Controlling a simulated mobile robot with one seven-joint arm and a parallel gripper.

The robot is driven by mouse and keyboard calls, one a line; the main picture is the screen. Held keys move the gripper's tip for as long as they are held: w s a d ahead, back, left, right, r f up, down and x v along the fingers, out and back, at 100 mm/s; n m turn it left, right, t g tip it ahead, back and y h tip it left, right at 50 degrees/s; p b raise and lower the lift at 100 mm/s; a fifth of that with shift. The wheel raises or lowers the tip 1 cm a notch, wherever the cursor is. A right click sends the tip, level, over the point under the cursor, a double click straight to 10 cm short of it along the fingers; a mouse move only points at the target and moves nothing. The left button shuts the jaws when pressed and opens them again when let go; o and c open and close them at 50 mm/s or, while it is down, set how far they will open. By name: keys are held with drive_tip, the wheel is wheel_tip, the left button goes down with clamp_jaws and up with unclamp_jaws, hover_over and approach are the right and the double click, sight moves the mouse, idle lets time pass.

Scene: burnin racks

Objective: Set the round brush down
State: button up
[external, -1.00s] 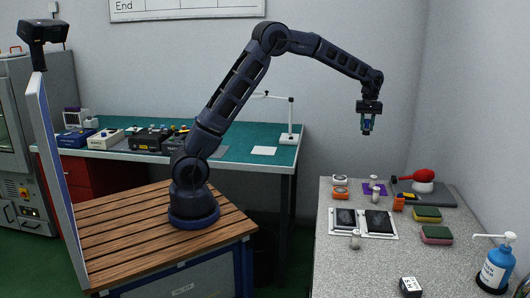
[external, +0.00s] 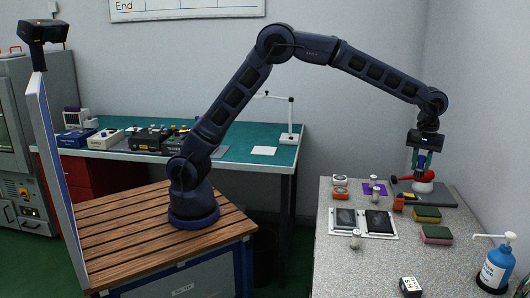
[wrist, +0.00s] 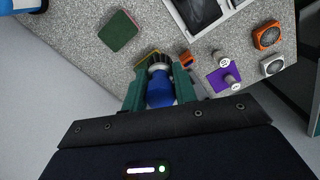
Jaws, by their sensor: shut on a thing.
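My gripper (external: 422,166) is at the far right of the bench in the external view, pointing down. In the wrist view its green fingers (wrist: 158,80) are shut on a blue piece with a pale metallic collar, which I take for the round brush (wrist: 160,92). I cannot tell whether the brush touches anything.
Two sponges (external: 427,214) (external: 436,235) lie in front of the slab. An orange item (external: 399,202), a purple mat (external: 369,188) and a white tray with dark panels (external: 362,235) lie left. A blue pump bottle (external: 496,268) stands front right. The front bench is mostly clear.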

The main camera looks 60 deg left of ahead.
drive_tip(key=s+d+m, duration=0.2)
drive_tip(key=s+d, duration=1.1)
drive_tip(key=s, duration=0.3)
wheel_tip(320, 180, down, 20)
drive_tip(key=shift+r, duration=0.1)
drive_tip(key=o, duration=1)
wheel_tip(320, 180, up, 12)
drive_tip(key=shift+w+a+r, duration=0.1)
